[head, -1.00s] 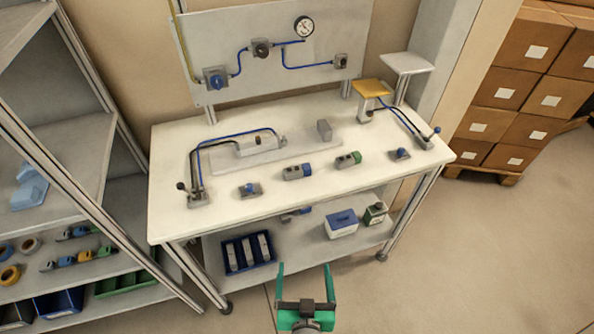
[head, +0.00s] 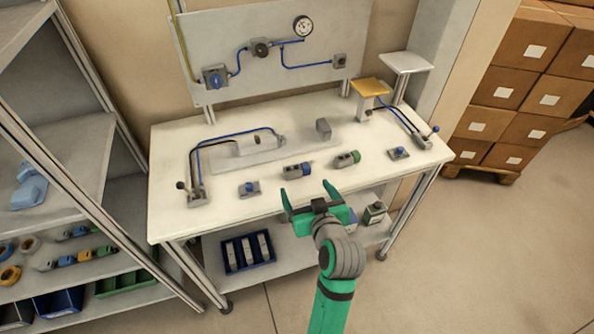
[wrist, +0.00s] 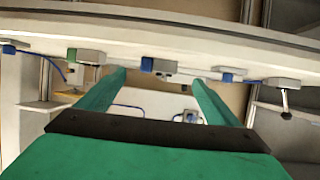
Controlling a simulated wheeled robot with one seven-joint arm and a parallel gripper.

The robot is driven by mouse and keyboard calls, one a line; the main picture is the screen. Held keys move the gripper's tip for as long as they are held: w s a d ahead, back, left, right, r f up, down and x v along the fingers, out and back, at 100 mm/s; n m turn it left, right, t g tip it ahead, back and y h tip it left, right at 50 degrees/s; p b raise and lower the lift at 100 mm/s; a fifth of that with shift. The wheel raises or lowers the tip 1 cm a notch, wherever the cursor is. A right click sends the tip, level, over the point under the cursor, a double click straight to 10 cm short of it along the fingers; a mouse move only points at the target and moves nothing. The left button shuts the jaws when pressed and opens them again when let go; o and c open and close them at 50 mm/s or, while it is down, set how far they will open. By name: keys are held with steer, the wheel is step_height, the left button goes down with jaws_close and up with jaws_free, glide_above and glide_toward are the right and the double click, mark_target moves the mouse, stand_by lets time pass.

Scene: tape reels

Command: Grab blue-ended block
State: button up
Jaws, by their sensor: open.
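The blue-ended block (head: 297,171) is a grey block with a blue end at its right. It lies on the white worktable (head: 220,213), left of a similar green-ended block (head: 347,159). My green gripper (head: 307,191) is open and empty, just in front of the blue-ended block near the table's front edge, and apart from it. In the wrist view, the picture is upside down. There the blue-ended block (wrist: 159,66) shows beyond and between the two fingers (wrist: 160,88). The green-ended block (wrist: 86,56) shows to the left.
Blue-knobbed switches (head: 249,188) and (head: 398,153) stand on the table to either side. A clear fixture with a grey part (head: 323,128) lies behind. A panel (head: 272,65) rises at the back. A lower shelf holds a blue bin (head: 232,266).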

mark_target(298, 173)
steer(key=x, duration=0.4)
steer(key=shift+w+a, duration=0.1)
steer(key=shift+w, duration=0.05)
steer(key=shift+r+x, duration=0.2)
steer(key=shift+x, duration=1.15)
steer(key=shift+r+x, duration=0.15)
steer(key=shift+x, duration=1.2)
steer(key=shift+w, duration=0.15)
steer(key=c, duration=1.2)
